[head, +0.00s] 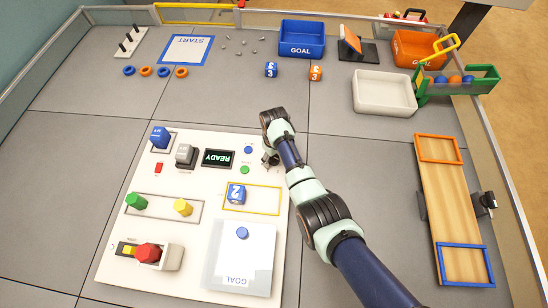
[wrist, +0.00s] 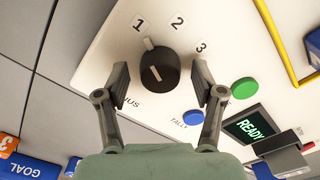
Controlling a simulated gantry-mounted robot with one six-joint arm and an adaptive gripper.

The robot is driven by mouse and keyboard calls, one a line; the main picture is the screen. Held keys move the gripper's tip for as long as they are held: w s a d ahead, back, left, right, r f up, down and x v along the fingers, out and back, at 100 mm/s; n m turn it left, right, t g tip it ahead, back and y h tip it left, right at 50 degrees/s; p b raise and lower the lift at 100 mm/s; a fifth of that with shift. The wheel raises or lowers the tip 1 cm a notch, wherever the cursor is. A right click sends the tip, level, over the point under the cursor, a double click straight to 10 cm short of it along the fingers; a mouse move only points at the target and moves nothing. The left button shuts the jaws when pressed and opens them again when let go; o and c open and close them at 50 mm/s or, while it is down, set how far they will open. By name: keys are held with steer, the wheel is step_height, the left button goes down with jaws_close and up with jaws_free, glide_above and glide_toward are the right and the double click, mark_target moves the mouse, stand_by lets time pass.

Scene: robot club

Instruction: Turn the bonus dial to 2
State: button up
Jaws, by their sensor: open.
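The bonus dial (wrist: 157,68) is a round black knob with a white pointer line, on a white panel (wrist: 100,68). The numbers 1, 2 and 3 are printed around its far side in the wrist view. The pointer aims closest to the 1. My gripper (wrist: 163,78) is open, with one finger on each side of the knob and a gap visible on both sides. In the head view my gripper (head: 270,158) is over the panel's upper right corner, and my arm hides the dial.
Beside the dial are a green button (wrist: 244,88), a blue button (wrist: 193,118) and a READY display (wrist: 255,125). In the head view, a blue 2 cube (head: 236,194) sits in a yellow frame below my gripper. Blue and orange cubes stand on the floor beyond the panel.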

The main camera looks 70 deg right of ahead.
steer(key=c, duration=1.1)
steer(key=shift+r, duration=0.1)
steer(key=shift+c, duration=0.2)
steer(key=shift+m, duration=0.4)
steer(key=m+p, duration=0.1)
steer(key=m, duration=0.2)
steer(key=shift+m+p, duration=0.3)
steer(key=shift+p, duration=0.1)
steer(key=shift+m+p, duration=0.35)
steer(key=shift+m, duration=1.85)
steer(key=o, duration=1.1)
